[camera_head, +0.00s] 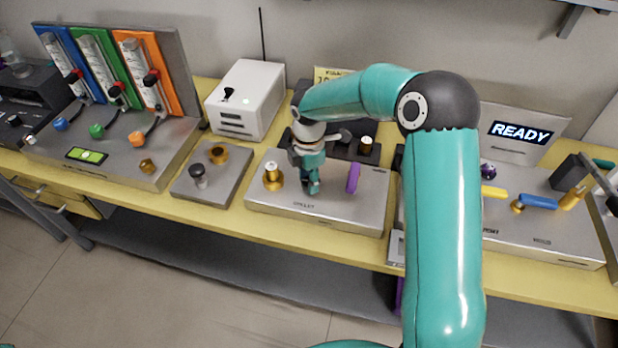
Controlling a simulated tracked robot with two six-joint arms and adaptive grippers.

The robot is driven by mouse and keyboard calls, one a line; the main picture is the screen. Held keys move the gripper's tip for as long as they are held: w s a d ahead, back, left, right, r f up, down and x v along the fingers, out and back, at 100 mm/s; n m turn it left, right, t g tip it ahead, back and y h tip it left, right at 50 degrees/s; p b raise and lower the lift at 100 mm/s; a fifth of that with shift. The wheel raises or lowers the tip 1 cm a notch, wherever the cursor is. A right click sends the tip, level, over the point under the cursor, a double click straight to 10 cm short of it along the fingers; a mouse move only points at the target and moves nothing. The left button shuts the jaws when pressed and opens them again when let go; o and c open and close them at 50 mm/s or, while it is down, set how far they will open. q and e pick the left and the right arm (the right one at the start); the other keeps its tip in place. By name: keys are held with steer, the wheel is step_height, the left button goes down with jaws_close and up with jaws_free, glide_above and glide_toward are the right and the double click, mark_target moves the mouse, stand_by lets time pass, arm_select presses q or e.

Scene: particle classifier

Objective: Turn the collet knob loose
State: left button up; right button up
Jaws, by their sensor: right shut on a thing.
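A low grey metal block (345,213) with small lettering on its front face, which seems to read COLLET, sits in the middle of the bench. My right gripper (311,186) points down at the middle of this block. Its fingers are shut on a part there, which I take for the collet knob; the fingers hide nearly all of it. A brass fitting with a pale top (272,177) stands on the block left of the gripper. A purple disc (353,178) stands upright to the right, apart from the fingers. My left gripper is not in view.
A plate with a black knob (198,170) lies left of the block. Behind are a white box (247,98) and a panel with coloured flow tubes (110,75). A READY display (521,132) and a block with coloured handles stand right. My right arm hides part of the bench.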

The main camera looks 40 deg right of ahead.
mark_target(308, 180)
steer(key=o, duration=1.1)
steer(key=shift+w+r, duration=0.1)
steer(key=shift+w, duration=0.05)
steer(key=shift+c, duration=0.2)
steer(key=shift+o, duration=0.4)
step_height(308, 180, up, 12)
